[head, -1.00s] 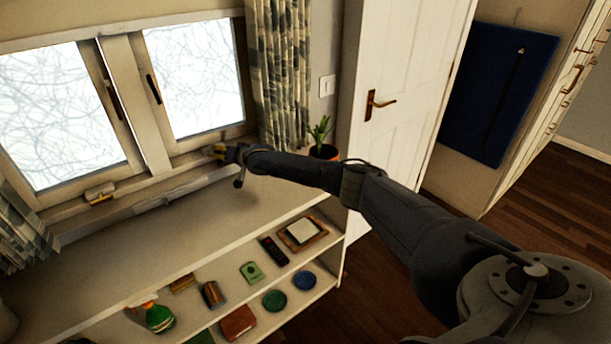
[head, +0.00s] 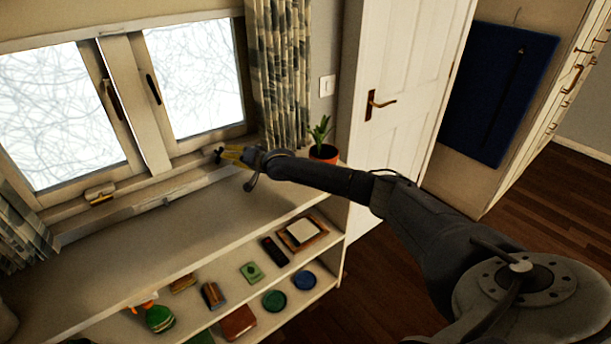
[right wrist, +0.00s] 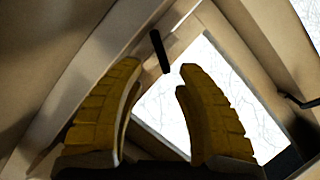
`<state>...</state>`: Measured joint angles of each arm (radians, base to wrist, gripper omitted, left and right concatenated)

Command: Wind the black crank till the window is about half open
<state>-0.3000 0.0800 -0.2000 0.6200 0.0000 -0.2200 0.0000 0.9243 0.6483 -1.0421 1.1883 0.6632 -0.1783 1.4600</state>
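The black crank (head: 218,155) is a small dark piece at the sill below the right window (head: 195,80). In the right wrist view the crank (right wrist: 160,52) shows as a short black bar just beyond and between the fingertips, apart from them. My right gripper (head: 229,152) has yellow fingers and is just right of the crank in the head view. In the right wrist view the gripper (right wrist: 160,68) is open and empty. I cannot tell from these frames whether the window stands ajar. My left gripper is not in view.
A white shelf unit (head: 190,230) runs below the windows, its top mostly clear. A potted plant (head: 323,148) stands close behind my right wrist. A patterned curtain (head: 280,75) hangs beside the window.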

